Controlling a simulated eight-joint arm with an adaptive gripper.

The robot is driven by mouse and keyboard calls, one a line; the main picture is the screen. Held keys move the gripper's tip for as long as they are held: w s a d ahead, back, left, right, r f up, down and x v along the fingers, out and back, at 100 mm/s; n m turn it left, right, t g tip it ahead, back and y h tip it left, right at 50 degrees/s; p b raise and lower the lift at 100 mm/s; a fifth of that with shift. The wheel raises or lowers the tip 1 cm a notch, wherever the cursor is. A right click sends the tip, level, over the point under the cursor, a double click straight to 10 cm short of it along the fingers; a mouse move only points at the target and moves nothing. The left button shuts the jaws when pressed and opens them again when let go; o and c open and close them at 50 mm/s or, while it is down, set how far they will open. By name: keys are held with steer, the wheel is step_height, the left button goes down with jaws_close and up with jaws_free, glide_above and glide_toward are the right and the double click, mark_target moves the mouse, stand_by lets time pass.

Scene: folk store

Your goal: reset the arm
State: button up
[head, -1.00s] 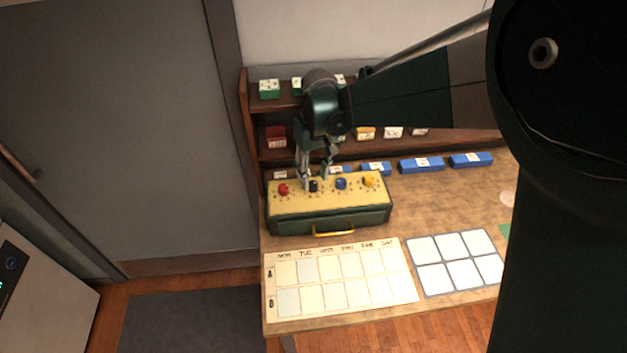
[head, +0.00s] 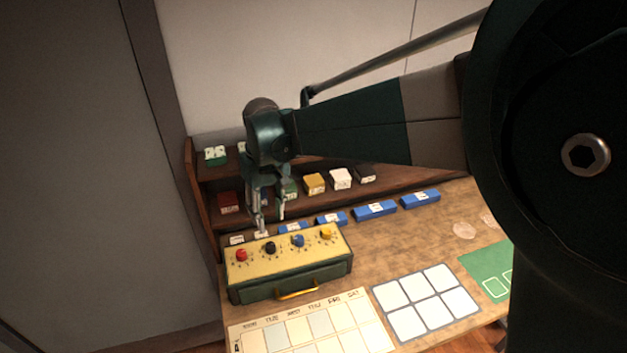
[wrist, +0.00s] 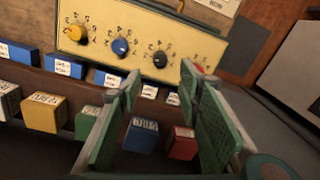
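My gripper (head: 271,220) hangs above the back edge of the yellow-topped green box (head: 290,289). In the wrist view its two green-padded fingers (wrist: 160,78) are spread apart with nothing held between them. The box has a red knob (head: 241,255), a black knob (head: 270,248), a blue knob (head: 297,241) and a yellow knob (head: 326,235). The fingertips look clear of the knobs in the head view. My arm reaches in from the right.
A wooden shelf (head: 204,205) with small coloured boxes stands behind. Blue boxes (head: 375,209) line the table (head: 415,241). A weekday chart (head: 287,347), a white-squared card (head: 426,303) and a green mat (head: 484,262) lie in front and to the right.

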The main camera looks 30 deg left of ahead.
steer(key=shift+d, duration=0.1)
steer(key=w+d+r+m+t, duration=0.1)
steer(key=w+d+r+m, duration=0.15)
steer(key=d, duration=0.85)
steer(key=w+d+r+m+t+y+b, duration=0.1)
steer(key=d+r, duration=0.3)
steer(key=d, duration=0.7)
steer(key=w+d+r+m+t, duration=0.1)
steer(key=d+r+m, duration=0.15)
steer(key=d, duration=0.85)
steer(key=s+d+f+m+t, duration=0.1)
steer(key=s+d, duration=0.3)
steer(key=d, duration=0.6)
steer(key=s+d+f+m+t, duration=0.2)
steer(key=s+d, duration=0.3)
steer(key=d, duration=0.5)
steer(key=s+d+f+m+t+h+b, duration=0.1)
steer(key=s+d+m, duration=0.2)
steer(key=d, duration=0.7)
steer(key=shift+s+d+f+m+t, duration=0.3)
steer(key=shift+s+t, duration=0.1)
steer(key=shift+s, duration=0.3)
steer(key=shift+r, duration=0.1)
